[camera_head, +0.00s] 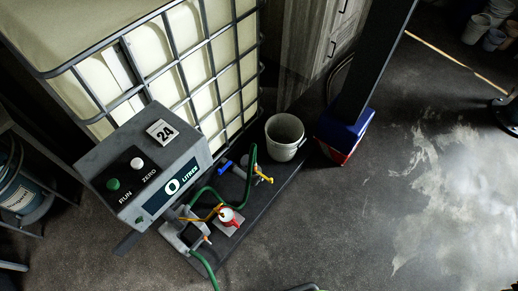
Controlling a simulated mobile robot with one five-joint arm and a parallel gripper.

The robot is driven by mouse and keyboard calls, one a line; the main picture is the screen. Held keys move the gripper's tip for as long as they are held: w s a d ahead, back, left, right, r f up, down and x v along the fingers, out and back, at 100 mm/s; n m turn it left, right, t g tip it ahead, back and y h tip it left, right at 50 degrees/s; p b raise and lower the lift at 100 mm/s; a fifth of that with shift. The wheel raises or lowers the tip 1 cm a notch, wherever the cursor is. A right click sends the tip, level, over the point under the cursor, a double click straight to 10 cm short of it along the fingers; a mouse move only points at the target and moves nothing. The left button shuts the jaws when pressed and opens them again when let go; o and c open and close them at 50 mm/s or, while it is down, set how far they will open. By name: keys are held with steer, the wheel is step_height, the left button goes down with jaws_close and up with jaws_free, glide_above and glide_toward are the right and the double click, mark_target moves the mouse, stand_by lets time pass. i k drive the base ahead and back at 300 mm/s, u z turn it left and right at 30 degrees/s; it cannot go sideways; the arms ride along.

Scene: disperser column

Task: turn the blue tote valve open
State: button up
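The blue valve handle (225,168) is small in the camera_head view, low in front of the caged tote (190,70). It sits left of a green hose (250,170) and a yellow handle (264,177). The handle looks roughly crosswise in the picture, but I cannot tell its exact valve position. The valve body beside it is dark and partly hidden. My gripper does not show in this view.
A grey control box (150,165) reading 24 and 0 litres stands in front of the tote. A pump with a red-and-white part (229,216) and hoses lies below. A white bucket (284,137) and a dark post (362,80) stand right. The floor at right is open.

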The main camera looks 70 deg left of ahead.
mark_target(219, 172)
steer(key=u, duration=2.8)
steer(key=k, duration=0.6)
steer(key=u, duration=0.1)
steer(key=i, duration=0.6)
steer(key=u, duration=0.25)
steer(key=k, duration=0.55)
steer(key=z, duration=1.15)
steer(key=i, duration=1.15)
